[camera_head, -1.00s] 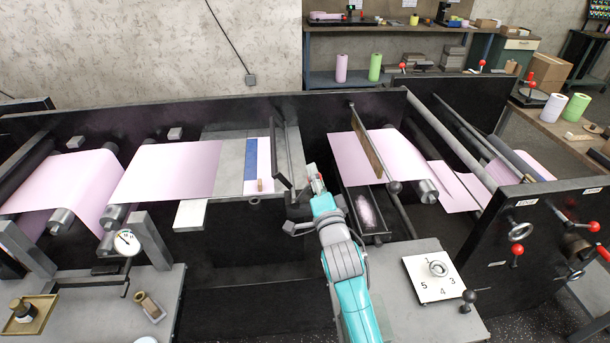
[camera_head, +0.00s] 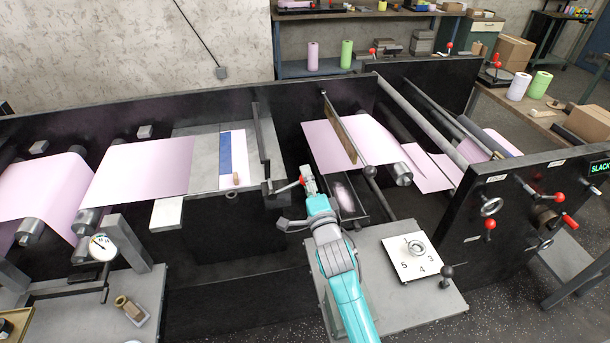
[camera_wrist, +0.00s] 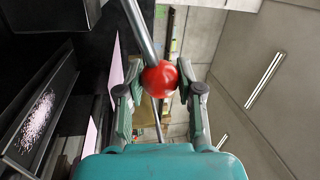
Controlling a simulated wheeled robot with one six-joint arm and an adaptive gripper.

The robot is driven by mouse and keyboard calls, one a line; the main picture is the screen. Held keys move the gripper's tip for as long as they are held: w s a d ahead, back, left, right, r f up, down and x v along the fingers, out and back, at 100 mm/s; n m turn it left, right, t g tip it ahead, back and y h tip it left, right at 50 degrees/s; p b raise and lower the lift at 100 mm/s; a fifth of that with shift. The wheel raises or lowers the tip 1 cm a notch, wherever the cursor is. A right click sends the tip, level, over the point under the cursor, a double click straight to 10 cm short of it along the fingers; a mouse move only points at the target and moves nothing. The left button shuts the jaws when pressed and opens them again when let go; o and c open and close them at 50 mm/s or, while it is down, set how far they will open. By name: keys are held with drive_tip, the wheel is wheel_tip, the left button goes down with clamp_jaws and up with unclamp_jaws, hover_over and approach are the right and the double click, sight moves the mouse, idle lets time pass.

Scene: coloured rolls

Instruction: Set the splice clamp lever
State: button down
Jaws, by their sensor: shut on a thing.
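The splice clamp lever (camera_head: 287,187) is a thin metal rod with a red ball knob (camera_head: 301,181). It juts right from a dark block (camera_head: 270,192) at the right end of the splice table (camera_head: 200,138). A dark clamp bar (camera_head: 262,135) stands beside the table. My gripper (camera_head: 306,180) is at the knob. In the wrist view, the red knob (camera_wrist: 160,78) sits between the two fingers of my gripper (camera_wrist: 160,90), which are shut on it. The rod (camera_wrist: 140,32) runs up and left from the knob.
Pink web (camera_head: 350,142) runs over rollers right of my gripper. A dark tray (camera_head: 343,195) lies close below it. A numbered plate (camera_head: 410,259) and a black-knobbed post (camera_head: 446,272) stand on the grey bench. Other red-knobbed levers (camera_head: 490,225) are on the right panel.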

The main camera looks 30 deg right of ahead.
drive_tip(key=shift+f, duration=0.5)
drive_tip(key=c, duration=0.7)
unclamp_jaws()
drive_tip(key=shift+c, duration=0.2)
drive_tip(key=shift+r, duration=0.15)
drive_tip(key=shift+s, duration=0.1)
drive_tip(key=v, duration=1.1)
drive_tip(key=shift+s, duration=0.4)
